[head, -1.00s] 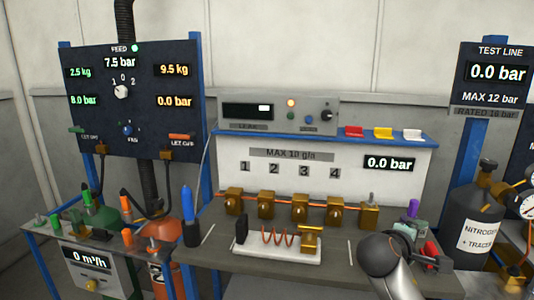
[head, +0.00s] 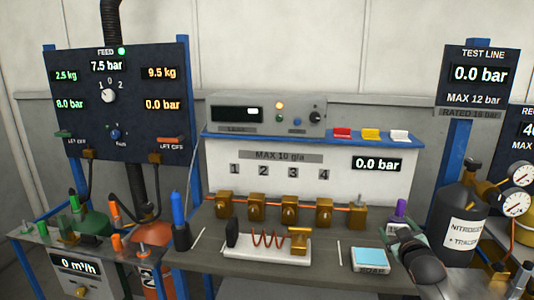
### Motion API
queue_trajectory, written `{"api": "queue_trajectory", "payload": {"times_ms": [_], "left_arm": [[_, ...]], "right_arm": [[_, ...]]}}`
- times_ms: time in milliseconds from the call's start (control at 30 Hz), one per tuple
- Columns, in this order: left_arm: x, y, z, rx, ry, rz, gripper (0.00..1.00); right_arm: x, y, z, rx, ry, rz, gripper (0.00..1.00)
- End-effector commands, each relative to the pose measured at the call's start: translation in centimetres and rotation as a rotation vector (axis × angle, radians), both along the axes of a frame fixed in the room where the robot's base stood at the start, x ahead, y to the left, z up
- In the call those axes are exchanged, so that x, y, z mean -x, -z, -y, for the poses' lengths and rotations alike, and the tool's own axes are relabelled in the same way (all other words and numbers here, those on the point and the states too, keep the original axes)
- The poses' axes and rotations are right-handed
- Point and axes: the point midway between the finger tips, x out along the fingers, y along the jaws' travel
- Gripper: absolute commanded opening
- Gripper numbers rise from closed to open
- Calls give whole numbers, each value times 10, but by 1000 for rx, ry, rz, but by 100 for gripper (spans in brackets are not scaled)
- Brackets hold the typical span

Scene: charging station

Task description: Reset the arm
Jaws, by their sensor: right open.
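My right gripper (head: 405,243) is at the right end of the bench (head: 222,262), with its dark wrist and metal arm link behind it at the lower right. It appears empty, and the fingers are small and partly hidden by the wrist. A purple-capped item (head: 401,209) stands just behind it. My left gripper and arm are out of view.
A blue-topped box (head: 369,258) lies left of my right gripper. A white block with a copper coil (head: 268,246) sits mid-bench, before a row of brass valves (head: 289,210). A black nitrogen bottle (head: 462,222) and gauges (head: 516,203) stand at the right.

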Motion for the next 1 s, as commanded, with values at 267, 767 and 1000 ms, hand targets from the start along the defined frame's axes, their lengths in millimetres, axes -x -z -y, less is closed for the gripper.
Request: {"api": "queue_trajectory", "payload": {"times_ms": [267, 767, 1000], "left_arm": [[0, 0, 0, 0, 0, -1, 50], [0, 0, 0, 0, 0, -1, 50], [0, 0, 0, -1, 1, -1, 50]], "right_arm": [[19, 30, -47, -197, -108, 96, 81], [220, 238, -152, -350, -196, -271, 81], [342, 286, -193, -455, -194, -440, 81]]}}
